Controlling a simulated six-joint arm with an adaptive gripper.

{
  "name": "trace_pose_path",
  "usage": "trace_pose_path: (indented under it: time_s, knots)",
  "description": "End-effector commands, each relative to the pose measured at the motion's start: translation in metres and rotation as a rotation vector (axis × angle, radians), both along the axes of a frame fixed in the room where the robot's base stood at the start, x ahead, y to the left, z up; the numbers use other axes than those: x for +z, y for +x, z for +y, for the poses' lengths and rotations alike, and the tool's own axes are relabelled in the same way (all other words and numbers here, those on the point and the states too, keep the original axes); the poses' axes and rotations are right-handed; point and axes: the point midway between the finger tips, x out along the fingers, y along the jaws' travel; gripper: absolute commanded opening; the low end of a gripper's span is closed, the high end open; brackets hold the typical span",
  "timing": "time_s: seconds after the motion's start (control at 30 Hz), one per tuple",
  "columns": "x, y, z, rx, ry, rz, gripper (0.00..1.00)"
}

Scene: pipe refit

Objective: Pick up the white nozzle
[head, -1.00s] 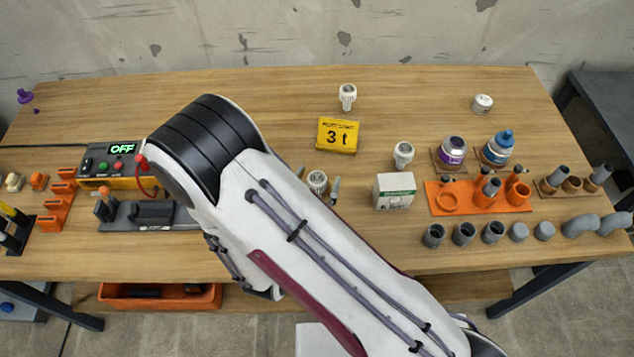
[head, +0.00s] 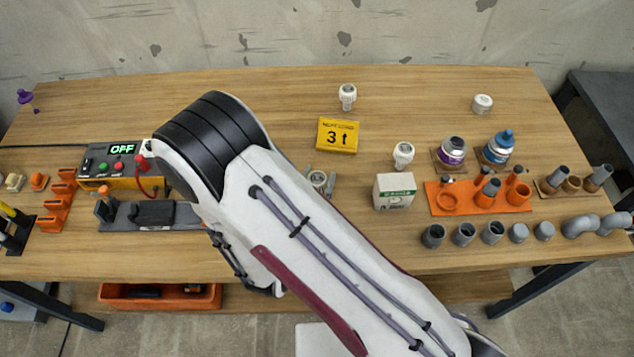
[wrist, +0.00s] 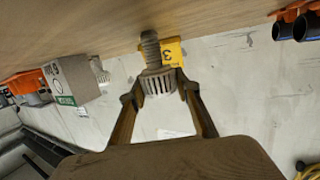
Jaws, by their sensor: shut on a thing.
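A white nozzle (wrist: 157,82) with a ribbed wide part and a narrower threaded end sits between the two fingertips of my gripper (wrist: 160,92) in the wrist view. The fingers touch it from both sides. In the head view the same nozzle (head: 317,178) shows only in part, with my gripper (head: 318,181) around it; my arm hides the rest. Two similar white fittings stand apart on the table, one at the back (head: 347,96) and one right of the middle (head: 403,155).
A yellow sign (head: 337,135) lies behind my gripper, and a white-green box (head: 394,191) stands to its right. An orange holder (head: 478,199), bottles and grey pipe pieces fill the right side. A power unit (head: 112,166) stands left. The back middle of the table (head: 270,95) is clear.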

Motion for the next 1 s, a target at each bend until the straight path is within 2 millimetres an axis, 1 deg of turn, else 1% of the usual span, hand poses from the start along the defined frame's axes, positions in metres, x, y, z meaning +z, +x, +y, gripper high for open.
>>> trace_pose_path:
  time_s: [0.27,0.47,0.77,1.0]
  knots:
    - [0.001,0.000,0.000,0.000,0.000,0.000,0.14]
    - [0.007,0.000,0.000,0.000,0.001,-0.002,0.14]
    - [0.030,0.000,0.000,-0.001,0.002,-0.002,0.14]
    - [0.056,0.000,0.000,0.000,0.003,-0.002,0.14]
